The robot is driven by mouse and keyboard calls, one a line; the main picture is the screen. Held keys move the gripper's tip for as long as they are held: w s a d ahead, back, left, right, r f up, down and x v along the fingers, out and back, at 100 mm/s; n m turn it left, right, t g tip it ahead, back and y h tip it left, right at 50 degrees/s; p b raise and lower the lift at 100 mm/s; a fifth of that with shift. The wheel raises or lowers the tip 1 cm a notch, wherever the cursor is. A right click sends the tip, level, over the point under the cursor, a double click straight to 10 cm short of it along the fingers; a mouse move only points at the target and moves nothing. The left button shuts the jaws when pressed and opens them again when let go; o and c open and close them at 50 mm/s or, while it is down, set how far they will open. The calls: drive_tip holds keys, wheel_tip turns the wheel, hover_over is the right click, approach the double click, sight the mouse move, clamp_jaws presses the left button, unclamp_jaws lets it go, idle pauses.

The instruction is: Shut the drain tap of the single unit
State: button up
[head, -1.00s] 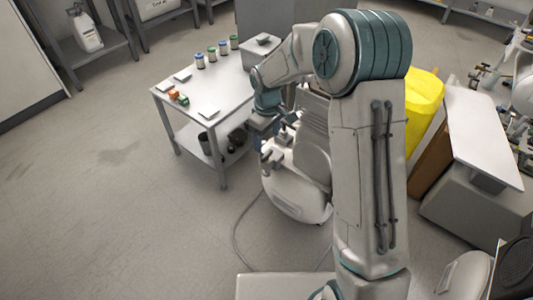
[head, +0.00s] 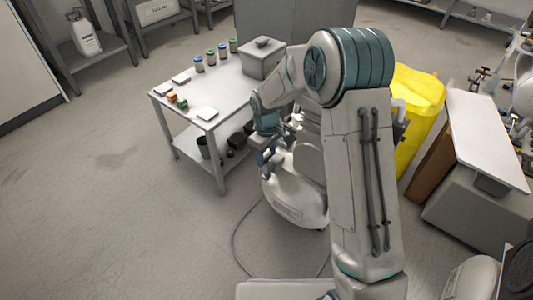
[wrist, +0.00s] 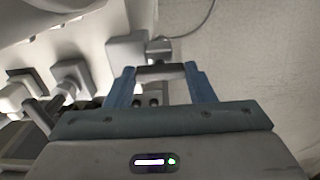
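The single unit (head: 298,205) is a pale, rounded compressor on the floor beside the table, partly hidden behind my arm. My gripper (head: 268,162) is at its upper left side, pointing down. In the wrist view, my gripper (wrist: 160,78) has its two blue fingers spread apart. A small grey metal fitting with a dark bar, which looks like the drain tap (wrist: 159,48), lies just beyond and between the fingertips. I cannot tell whether the fingers touch it, or whether the tap is open or shut.
A white table (head: 228,92) with several small jars and a grey box (head: 262,58) stands just behind my gripper. Pale block-like fittings (wrist: 72,78) crowd the left of the wrist view. Floor at the left is clear.

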drive_tip(key=shift+m, duration=0.3)
drive_tip(key=m+p, duration=0.2)
drive_tip(key=m, duration=0.2)
drive_tip(key=shift+r, duration=0.15)
drive_tip(key=m+p, duration=0.2)
drive_tip(key=m, duration=0.3)
drive_tip(key=m+p, duration=0.2)
drive_tip(key=m, duration=0.2)
drive_tip(key=shift+m+p, duration=1.1)
drive_tip(key=shift+m, duration=1)
drive_tip(key=o, duration=1)
